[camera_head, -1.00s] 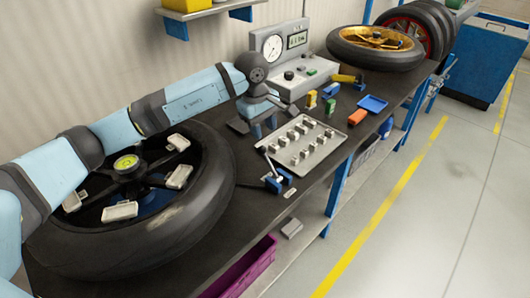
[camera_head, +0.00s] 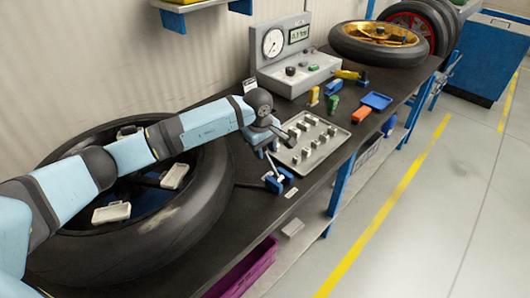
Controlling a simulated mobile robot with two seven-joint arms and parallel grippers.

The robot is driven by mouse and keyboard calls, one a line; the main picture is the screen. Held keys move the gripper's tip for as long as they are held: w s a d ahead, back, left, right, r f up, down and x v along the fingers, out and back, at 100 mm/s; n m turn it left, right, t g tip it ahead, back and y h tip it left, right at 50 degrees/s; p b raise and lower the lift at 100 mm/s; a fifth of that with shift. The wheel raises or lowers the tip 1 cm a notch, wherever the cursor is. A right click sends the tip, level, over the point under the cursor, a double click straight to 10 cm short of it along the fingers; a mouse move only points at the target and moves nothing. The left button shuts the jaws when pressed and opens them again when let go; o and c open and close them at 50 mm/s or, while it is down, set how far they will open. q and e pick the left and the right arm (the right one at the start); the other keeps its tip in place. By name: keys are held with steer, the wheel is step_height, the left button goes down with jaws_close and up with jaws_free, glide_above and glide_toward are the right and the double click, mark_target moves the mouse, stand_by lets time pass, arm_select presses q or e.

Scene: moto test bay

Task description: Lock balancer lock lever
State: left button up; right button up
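The lock lever (camera_head: 271,166) is a thin metal rod rising from a small blue base (camera_head: 279,181) at the front edge of the dark bench, beside the wheel. It leans up and to the left. My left gripper (camera_head: 274,141) is just above and behind the lever, pointing down, and looks open and empty. A small gap seems to lie between the fingers and the lever; contact cannot be made out. The large black wheel (camera_head: 172,228) lies flat at the left, partly hidden by my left arm. My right gripper is not in view.
A metal tray with several weights (camera_head: 309,156) lies right of the lever, close to my gripper. A grey gauge console (camera_head: 296,72) stands behind. Small coloured parts and a blue tray (camera_head: 376,101) lie farther right. A gold-rimmed wheel (camera_head: 378,50) lies at the far end.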

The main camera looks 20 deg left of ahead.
arm_select(q)
steer(key=shift+w+f, duration=0.1)
steer(key=shift+f, duration=0.85)
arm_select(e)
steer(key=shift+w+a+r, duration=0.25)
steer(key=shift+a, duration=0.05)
arm_select(q)
steer(key=shift+c, duration=0.2)
